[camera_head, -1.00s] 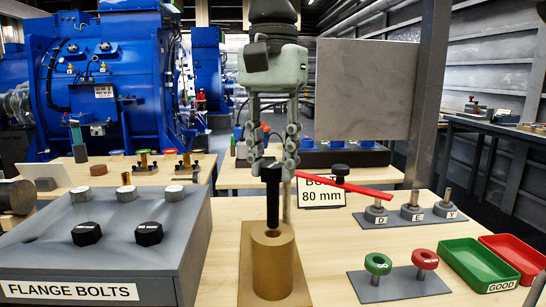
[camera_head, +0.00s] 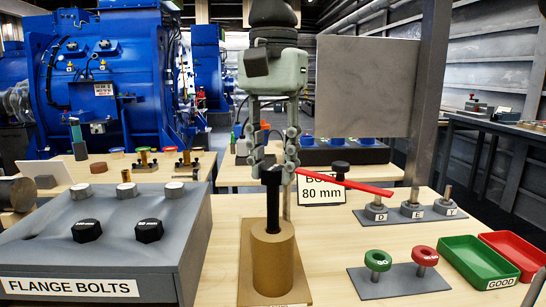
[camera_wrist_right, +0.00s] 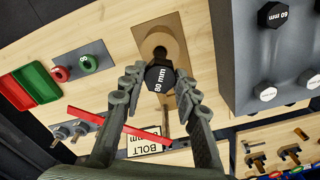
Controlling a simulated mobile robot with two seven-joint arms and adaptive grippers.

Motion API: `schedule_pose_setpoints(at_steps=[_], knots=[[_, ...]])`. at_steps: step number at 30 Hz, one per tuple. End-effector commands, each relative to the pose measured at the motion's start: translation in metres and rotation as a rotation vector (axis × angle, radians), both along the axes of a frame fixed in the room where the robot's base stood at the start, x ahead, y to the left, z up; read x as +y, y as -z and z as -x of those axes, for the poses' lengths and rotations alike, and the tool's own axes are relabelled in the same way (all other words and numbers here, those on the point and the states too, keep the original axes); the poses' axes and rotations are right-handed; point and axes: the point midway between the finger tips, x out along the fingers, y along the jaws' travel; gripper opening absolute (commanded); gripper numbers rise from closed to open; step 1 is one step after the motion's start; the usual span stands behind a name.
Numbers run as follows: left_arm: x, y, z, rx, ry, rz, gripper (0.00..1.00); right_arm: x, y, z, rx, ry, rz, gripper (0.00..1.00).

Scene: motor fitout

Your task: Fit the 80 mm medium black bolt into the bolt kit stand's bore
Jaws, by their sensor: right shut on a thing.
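The black bolt (camera_head: 272,205) hangs upright, head up, over the tan bolt kit stand (camera_head: 273,262). Its hex head, marked 80 mm, shows in the right wrist view (camera_wrist_right: 159,79). My right gripper (camera_head: 272,168) points down and is shut on the bolt at its head. The shank's lower end meets the top of the stand's cylinder at the bore; I cannot tell how far it is inside. In the right wrist view the stand (camera_wrist_right: 180,42) shows behind the head, and its bore is partly hidden. My left gripper is not in view.
A grey flange bolts block (camera_head: 95,255) stands close on the left. A red bar (camera_head: 345,183) and an 80 mm label (camera_head: 322,193) are just behind the stand. Red and green rings (camera_head: 378,261) and trays (camera_head: 478,262) are at the right.

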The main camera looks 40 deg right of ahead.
Motion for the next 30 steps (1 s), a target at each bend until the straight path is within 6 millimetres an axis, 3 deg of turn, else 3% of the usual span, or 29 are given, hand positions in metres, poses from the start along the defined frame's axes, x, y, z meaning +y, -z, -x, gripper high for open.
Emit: schedule_pose_setpoints(at_steps=[30], knots=[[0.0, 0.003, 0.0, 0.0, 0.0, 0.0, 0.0, 0.0, 0.02, 0.0, -0.002, 0.0, 0.0, 0.0]])
